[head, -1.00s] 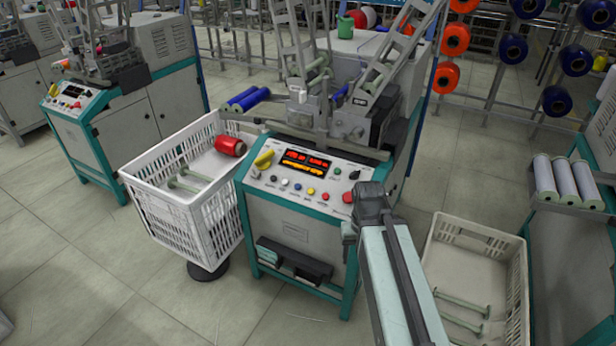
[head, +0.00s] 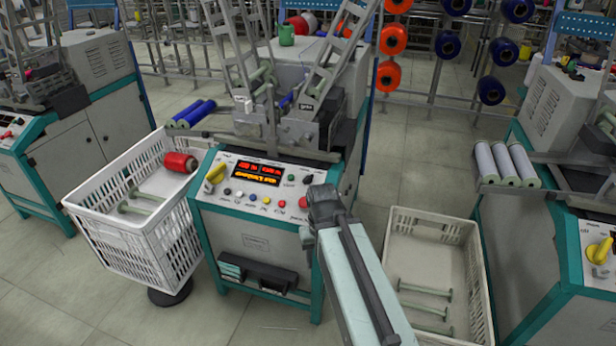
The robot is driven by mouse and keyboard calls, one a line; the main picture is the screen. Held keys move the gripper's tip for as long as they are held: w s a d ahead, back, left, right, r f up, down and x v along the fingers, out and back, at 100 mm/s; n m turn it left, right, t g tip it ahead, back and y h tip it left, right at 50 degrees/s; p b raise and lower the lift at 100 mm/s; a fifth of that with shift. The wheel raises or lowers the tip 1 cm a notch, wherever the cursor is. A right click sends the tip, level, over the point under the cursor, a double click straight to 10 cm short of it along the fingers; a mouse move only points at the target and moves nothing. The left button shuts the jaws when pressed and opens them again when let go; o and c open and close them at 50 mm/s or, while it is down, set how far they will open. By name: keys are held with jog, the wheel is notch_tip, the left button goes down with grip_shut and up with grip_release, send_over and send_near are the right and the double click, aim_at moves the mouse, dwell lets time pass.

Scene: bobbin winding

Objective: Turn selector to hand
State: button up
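The selector is a large yellow knob (head: 215,175) at the left end of the sloped control panel (head: 240,202) on the middle winding machine. Its handle is tilted, with the upper end leaning right. The labels around it are too small to read. My arm rises from the bottom right, and its dark joint (head: 325,203) overlaps the right end of the panel in the picture. A small dark part (head: 307,238) shows left of the arm, perhaps my wrist or gripper. The fingers cannot be made out. No part of my arm overlaps the knob, which is clearly left of it.
The panel carries a lit display (head: 257,173) and several buttons. A white crate (head: 125,235) with a red spool (head: 180,162) stands left of the machine. Another crate (head: 432,235) lies to the right. A machine at right has its own yellow knob (head: 599,250). Bare floor lies in front.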

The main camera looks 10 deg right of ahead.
jog(key=r+p, duration=0.4)
jog(key=w+r+p, duration=0.1)
jog(key=r+p, duration=0.7)
jog(key=r, duration=0.1)
jog(key=shift+w, duration=0.2)
jog(key=shift+c, duration=0.4)
notch_tip(320, 180, up, 9)
jog(key=m+t+y+p, duration=0.1)
jog(key=m+t+p, duration=0.1)
jog(key=m+p, duration=0.85)
send_over(308, 176)
jog(key=s+d+b, duration=0.1)
jog(key=b, duration=0.1)
jog(key=m, duration=0.1)
jog(key=f+b, duration=0.7)
jog(key=f, duration=0.1)
jog(key=shift+w+a+f+b, duration=0.15)
jog(key=shift+w+a+b, duration=0.2)
jog(key=shift+w+a, duration=0.05)
grip_shut()
